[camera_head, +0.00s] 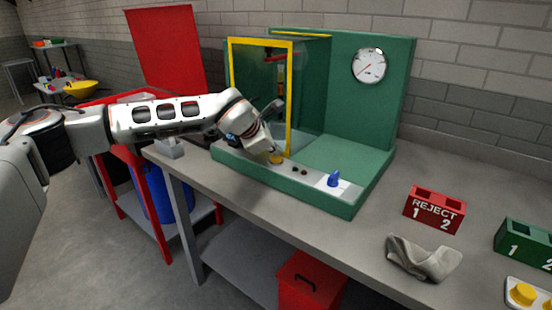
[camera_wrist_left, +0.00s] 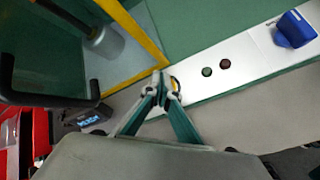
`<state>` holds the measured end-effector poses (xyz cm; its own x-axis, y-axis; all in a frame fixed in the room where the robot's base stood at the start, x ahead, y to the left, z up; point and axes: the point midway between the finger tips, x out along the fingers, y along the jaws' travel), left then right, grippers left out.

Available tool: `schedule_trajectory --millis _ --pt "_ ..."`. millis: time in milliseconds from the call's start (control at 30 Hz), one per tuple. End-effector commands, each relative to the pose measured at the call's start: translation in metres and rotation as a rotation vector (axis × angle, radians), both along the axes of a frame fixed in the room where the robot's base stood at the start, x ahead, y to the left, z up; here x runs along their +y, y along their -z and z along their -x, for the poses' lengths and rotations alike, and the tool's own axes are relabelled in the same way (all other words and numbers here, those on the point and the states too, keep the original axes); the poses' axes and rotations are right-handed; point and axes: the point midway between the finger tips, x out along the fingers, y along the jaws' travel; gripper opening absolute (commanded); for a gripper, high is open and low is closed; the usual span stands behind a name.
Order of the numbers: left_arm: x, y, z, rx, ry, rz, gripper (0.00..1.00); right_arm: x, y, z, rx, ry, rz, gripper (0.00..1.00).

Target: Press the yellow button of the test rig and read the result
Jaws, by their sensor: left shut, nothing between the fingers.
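The green test rig (camera_head: 330,205) stands on the grey bench, with a yellow-framed clear guard (camera_head: 290,105) on its left side. The yellow button (camera_head: 276,159) is on the front panel strip. My left gripper (camera_head: 273,151) is shut and empty, its tips right at the button; I cannot tell whether it is pushed down. In the left wrist view the shut fingertips (camera_wrist_left: 162,91) cover most of the button (camera_wrist_left: 176,84). Beside it are two small dark indicators (camera_wrist_left: 216,67), green and red, neither visibly lit. A round white gauge (camera_head: 368,66) is on the back panel. My right gripper is out of view.
A blue part (camera_head: 334,179) sits at the strip's right. A red REJECT block (camera_head: 435,209), a grey cloth (camera_head: 423,259), a green numbered block (camera_head: 525,240) and a tray with yellow parts (camera_head: 513,299) are on the bench's right. The guard stands close to my gripper.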

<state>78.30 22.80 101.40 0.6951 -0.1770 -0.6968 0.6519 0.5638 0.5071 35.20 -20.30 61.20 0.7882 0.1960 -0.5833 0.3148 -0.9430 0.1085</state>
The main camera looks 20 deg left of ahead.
Motion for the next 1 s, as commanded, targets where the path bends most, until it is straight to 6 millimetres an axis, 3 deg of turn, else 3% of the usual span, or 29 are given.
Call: schedule_trajectory --millis 1000 --pt "0.0002 0.0082 0.0002 0.002 -0.001 0.000 0.00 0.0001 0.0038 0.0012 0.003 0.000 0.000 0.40"
